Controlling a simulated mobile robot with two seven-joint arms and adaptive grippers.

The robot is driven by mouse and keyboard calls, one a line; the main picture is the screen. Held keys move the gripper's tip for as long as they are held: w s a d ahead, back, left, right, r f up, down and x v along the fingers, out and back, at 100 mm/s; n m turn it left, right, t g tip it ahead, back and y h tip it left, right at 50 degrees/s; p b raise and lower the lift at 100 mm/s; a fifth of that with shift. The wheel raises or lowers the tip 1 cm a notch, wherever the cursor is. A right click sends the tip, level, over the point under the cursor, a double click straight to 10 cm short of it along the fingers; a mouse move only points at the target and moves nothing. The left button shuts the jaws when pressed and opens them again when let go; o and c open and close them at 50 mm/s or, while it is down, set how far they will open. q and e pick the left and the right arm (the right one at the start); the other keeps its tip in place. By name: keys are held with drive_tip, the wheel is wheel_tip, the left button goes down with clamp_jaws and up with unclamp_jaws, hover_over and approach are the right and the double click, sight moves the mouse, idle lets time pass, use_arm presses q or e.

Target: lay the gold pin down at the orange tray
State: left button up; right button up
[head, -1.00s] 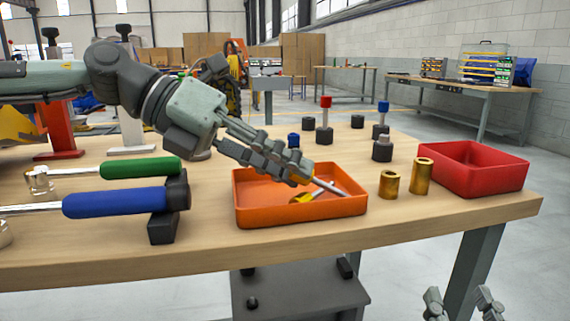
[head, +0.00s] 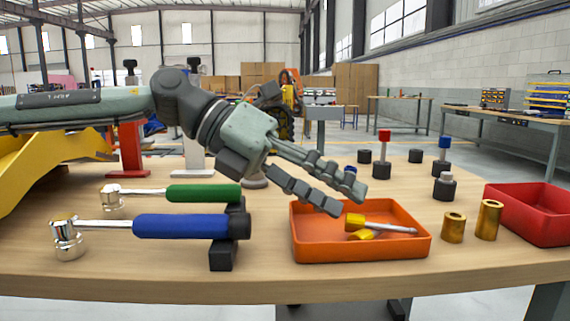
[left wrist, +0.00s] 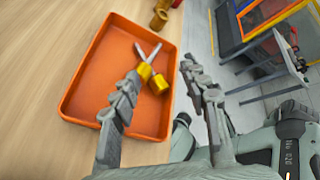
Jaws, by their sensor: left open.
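Two gold-headed pins with silver shanks lie in the orange tray (head: 360,250). One gold pin (head: 355,221) rests across the other gold pin (head: 362,235), their heads close together. Both heads also show in the left wrist view, one (left wrist: 145,72) beside the left finger and the other (left wrist: 158,85) just right of it. I cannot tell which one the task names. My left gripper (head: 346,199) is open and empty just above the pins, its fingers apart over the tray. My right gripper is not in view.
Two gold cylinders (head: 453,228) stand right of the tray, with a red tray (head: 540,226) beyond. Left of it, blue-handled (head: 180,226) and green-handled (head: 203,193) tools rest on a black support. Black bases with red and blue pegs (head: 384,148) stand behind.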

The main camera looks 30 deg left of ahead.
use_arm(q)
drive_tip(key=v, duration=1)
drive_tip(key=shift+f, duration=0.15)
idle(0.6)
